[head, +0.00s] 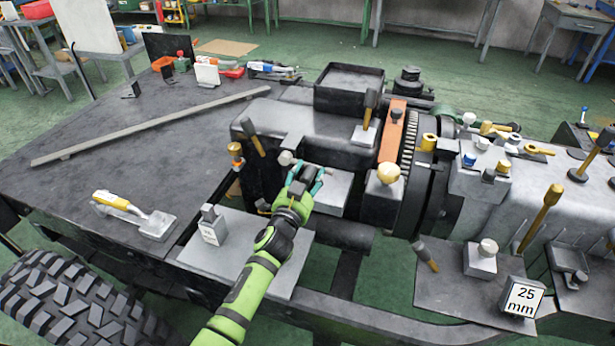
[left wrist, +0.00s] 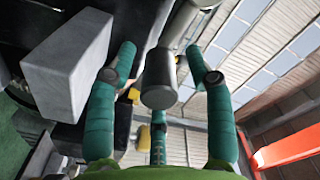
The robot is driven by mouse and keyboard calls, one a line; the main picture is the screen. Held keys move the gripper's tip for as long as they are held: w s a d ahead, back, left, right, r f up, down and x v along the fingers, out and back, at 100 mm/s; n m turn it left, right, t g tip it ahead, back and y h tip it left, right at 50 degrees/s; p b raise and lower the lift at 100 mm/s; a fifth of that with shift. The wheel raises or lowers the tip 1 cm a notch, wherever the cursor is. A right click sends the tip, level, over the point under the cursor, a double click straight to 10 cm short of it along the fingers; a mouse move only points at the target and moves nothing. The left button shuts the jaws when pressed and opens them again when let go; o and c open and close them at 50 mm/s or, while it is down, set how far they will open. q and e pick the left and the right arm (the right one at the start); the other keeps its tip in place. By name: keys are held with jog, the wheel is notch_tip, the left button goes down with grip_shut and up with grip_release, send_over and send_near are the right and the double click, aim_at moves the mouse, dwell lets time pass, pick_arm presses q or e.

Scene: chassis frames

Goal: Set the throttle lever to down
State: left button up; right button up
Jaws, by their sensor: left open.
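No lever carries a readable throttle label, so I cannot tell for sure which one it is. My left gripper (head: 306,175) is open beside the dark engine block, close to a small lever with a pale grey knob (head: 285,158). In the left wrist view, a grey cylindrical knob on a rod (left wrist: 160,82) stands between the spread teal fingers of my left gripper (left wrist: 158,78), with visible gaps to both side fingers. Whether the rear finger touches it is unclear. My right gripper is out of view.
Other handles stand close by: a dark-gripped lever (head: 368,108), a round cream knob (head: 388,173) and a black-handled lever (head: 252,136). A grey block (left wrist: 68,62) lies left of the fingers. A yellow-handled lever (head: 120,202) sits on the left deck.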

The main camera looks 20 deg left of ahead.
pick_arm(q)
jog(key=shift+s+f, duration=0.1)
jog(key=shift+s, duration=0.2)
jog(key=s, duration=1.1)
jog(key=shift+s+a, duration=0.2)
